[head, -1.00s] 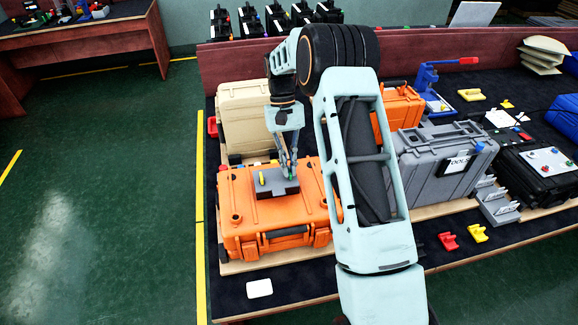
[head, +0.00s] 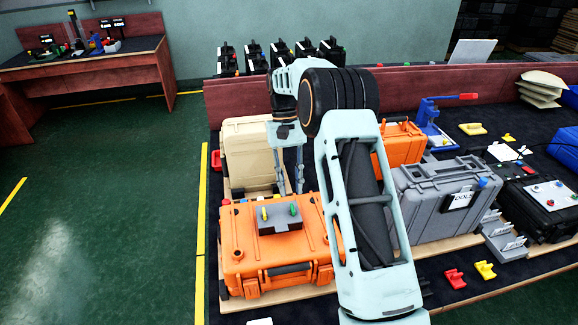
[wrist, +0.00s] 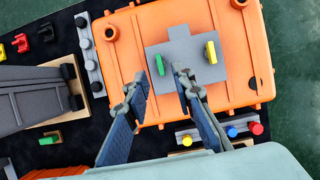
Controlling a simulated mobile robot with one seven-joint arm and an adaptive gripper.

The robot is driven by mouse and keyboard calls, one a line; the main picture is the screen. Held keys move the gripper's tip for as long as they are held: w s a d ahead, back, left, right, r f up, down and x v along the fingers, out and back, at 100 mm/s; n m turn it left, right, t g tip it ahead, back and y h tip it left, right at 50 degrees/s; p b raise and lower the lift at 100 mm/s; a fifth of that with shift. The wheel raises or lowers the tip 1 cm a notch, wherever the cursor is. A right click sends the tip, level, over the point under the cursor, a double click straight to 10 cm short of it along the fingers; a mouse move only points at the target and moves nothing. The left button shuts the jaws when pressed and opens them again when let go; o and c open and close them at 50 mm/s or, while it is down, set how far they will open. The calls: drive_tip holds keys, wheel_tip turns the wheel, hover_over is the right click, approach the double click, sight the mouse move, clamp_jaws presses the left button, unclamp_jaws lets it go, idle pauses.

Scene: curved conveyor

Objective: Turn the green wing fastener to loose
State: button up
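The green wing fastener (head: 293,208) stands on a grey block (head: 281,221) on top of the orange case (head: 262,256). A yellow wing fastener (head: 264,214) stands on the same block, to its left. In the wrist view the green fastener (wrist: 160,65) and the yellow fastener (wrist: 211,52) point nearly the same way, roughly up and down in the picture. My gripper (head: 290,192) is open and empty, held above and behind the block. In the wrist view the fingertips of my gripper (wrist: 160,77) are spread to either side of the green fastener, without visible contact.
A beige case (head: 247,150) stands behind the orange case. A grey tool case (head: 445,195) and a black case (head: 543,200) stand to the right. In the wrist view red, blue and yellow knobs on a strip (wrist: 220,133) lie near the right finger.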

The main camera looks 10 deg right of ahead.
drive_tip(key=v, duration=0.6)
drive_tip(key=shift+w+r, duration=0.2)
drive_tip(key=shift+r, duration=0.1)
